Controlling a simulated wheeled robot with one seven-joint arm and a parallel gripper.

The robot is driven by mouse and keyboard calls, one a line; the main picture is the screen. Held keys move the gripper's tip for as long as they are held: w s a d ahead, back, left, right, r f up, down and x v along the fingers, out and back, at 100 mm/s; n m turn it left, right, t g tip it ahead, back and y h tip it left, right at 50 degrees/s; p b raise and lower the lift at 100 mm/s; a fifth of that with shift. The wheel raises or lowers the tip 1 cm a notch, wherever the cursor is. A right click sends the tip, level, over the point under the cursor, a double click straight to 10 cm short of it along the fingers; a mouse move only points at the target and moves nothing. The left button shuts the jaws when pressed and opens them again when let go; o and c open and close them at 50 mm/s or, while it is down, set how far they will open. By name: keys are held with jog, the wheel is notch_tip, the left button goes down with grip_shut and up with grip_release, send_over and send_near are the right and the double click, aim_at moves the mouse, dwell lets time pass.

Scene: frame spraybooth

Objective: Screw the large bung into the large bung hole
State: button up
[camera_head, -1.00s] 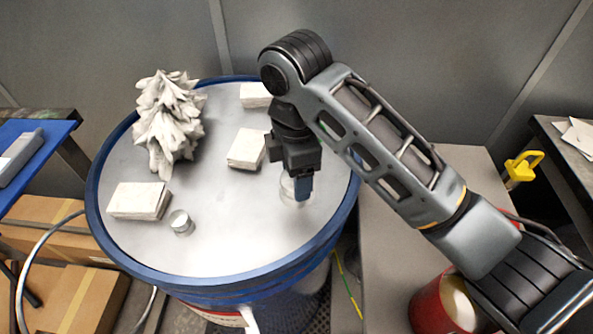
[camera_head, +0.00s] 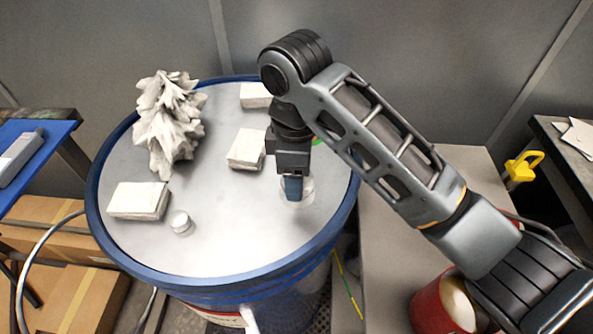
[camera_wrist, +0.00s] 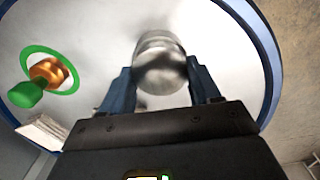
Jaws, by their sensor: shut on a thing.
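The large bung (camera_wrist: 160,62) is a silvery metal cylinder between my gripper's two blue fingers in the wrist view. My gripper (camera_wrist: 162,85) is shut on it. In the head view my gripper (camera_head: 293,188) points down at the right part of the drum lid (camera_head: 235,225). A pale, shiny round edge of the large bung (camera_head: 308,188) shows beside the fingers, at the lid surface. The large bung hole is not visible, and I cannot tell how deep the bung sits.
A small silver cylinder (camera_head: 181,222) stands on the lid near three whitish blocks, one of them at the left (camera_head: 138,201). A white spiky tree-like object (camera_head: 172,125) stands at the back left. A green ring around a brass fitting (camera_wrist: 50,73) lies near my gripper.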

jog(key=m, duration=0.4)
jog(key=shift+a, duration=0.1)
jog(key=m, duration=0.4)
jog(key=shift+m, duration=0.4)
jog(key=shift+f, duration=0.1)
jog(key=o, duration=0.9)
jog(key=shift+c, duration=0.2)
